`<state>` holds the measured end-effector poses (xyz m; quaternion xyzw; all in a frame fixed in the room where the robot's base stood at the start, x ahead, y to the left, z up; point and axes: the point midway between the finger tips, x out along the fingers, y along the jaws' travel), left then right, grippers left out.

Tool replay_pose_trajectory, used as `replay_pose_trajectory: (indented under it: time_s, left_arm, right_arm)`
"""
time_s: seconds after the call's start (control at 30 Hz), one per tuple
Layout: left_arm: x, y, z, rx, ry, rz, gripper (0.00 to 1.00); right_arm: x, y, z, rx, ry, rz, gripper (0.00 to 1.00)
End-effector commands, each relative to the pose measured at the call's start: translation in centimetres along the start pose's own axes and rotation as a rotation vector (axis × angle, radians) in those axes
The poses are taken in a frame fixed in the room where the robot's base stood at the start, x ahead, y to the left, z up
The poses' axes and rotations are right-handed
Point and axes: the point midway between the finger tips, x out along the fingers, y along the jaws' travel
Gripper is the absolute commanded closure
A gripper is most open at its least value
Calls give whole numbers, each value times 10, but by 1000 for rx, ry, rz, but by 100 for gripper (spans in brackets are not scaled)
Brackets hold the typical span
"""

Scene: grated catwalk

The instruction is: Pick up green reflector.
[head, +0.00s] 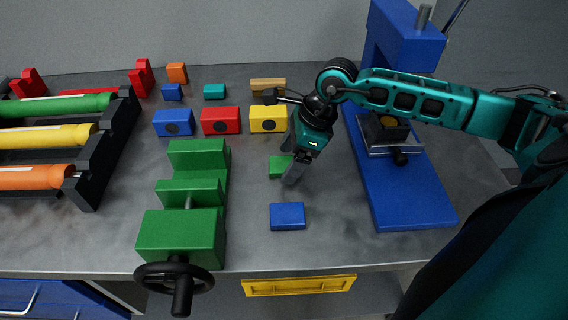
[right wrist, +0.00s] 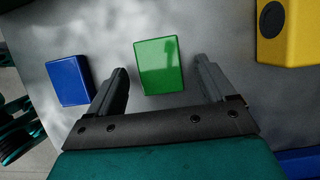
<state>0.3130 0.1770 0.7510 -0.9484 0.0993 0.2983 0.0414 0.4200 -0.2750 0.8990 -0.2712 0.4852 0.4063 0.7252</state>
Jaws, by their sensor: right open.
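The green reflector (head: 277,167) is a small green block lying flat on the grey table, partly hidden by my right gripper in the head view. In the right wrist view the green reflector (right wrist: 160,65) lies between and just beyond the fingertips, with a gap on both sides. My right gripper (head: 290,172) is open, points down and is close above the block; its two fingers (right wrist: 163,80) also show in the right wrist view. My left gripper is not in view.
A blue block (head: 287,216) lies nearby, toward the table's front edge. A green vise (head: 182,232) stands to the left and a blue press (head: 400,185) to the right. Yellow (head: 267,119), red (head: 220,121) and blue (head: 173,122) blocks stand behind.

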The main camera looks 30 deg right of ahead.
Motion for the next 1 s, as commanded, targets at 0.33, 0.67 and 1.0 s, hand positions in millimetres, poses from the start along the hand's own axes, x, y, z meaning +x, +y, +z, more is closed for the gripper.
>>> replay_pose_trajectory:
  time_s: [0.33,0.67,1.0]
  left_arm:
    - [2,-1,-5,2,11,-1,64]
    - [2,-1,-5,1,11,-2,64]
    - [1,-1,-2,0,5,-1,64]
  right_arm:
    - [6,0,0,-1,-1,0,21]
    - [5,0,0,0,-1,-1,52]
    - [5,0,0,0,-2,-1,77]
